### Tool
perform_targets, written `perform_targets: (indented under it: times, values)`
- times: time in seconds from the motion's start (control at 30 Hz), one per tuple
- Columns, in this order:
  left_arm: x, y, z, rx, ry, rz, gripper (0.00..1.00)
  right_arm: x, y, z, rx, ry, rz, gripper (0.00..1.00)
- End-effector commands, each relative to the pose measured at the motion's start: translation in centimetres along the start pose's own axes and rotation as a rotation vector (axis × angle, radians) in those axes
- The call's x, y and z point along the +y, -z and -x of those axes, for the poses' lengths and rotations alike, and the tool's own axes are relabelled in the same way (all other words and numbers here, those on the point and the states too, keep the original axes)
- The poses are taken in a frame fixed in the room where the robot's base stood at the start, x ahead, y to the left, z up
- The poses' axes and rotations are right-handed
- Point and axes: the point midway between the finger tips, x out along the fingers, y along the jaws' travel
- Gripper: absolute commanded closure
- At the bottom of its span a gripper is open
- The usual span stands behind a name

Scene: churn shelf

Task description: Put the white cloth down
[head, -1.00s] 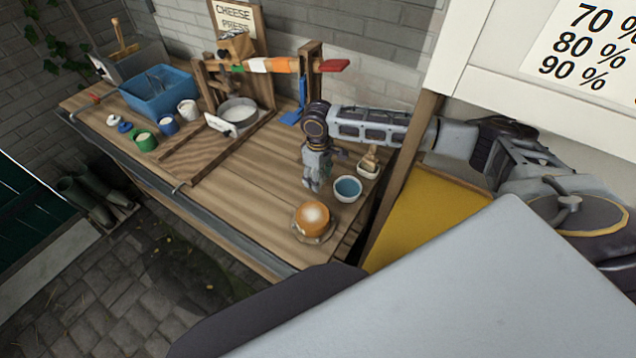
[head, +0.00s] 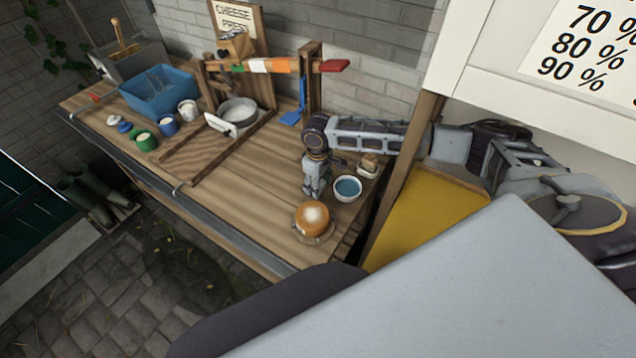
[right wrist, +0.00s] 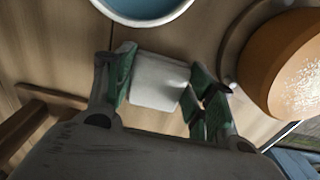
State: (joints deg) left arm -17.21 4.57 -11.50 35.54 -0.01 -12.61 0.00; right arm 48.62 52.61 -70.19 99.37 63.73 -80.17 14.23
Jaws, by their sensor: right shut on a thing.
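My right gripper (head: 315,192) points down over the wooden bench, just left of a white bowl. In the right wrist view its green-padded fingers are shut on a small white cloth (right wrist: 158,83), which looks like a folded pad. The cloth is close above the wood or touching it; I cannot tell which. In the head view the cloth is too small to make out. My left gripper is not in view.
The white bowl (head: 348,188) holds blue liquid. An orange cheese wheel (head: 312,217), white on top, sits on a round plate near the front edge. A small dish with a brush (head: 369,166) stands behind. The bench's middle (head: 240,190) is clear.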

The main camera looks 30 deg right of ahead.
Motion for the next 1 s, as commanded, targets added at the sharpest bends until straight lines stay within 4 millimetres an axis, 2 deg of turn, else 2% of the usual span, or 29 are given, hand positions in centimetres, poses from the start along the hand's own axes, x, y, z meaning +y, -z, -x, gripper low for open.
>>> perform_targets:
  times: [0.2,0.23,0.4,0.83,1.0]
  values:
    - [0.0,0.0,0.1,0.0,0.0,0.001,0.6,0.0,0.0,-0.2,-0.001,0.0,0.0,0.64]
    - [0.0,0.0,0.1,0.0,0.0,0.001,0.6,0.0,0.0,-0.2,-0.001,0.0,0.0,0.44]
    - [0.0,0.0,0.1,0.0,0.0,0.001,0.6,0.0,0.0,-0.2,0.0,0.0,0.0,0.24]
    - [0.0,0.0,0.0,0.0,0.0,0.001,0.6,0.0,0.0,-0.1,0.0,0.0,0.0,0.24]
    - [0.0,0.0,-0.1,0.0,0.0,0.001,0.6,0.0,0.0,0.9,0.001,0.0,0.0,0.24]
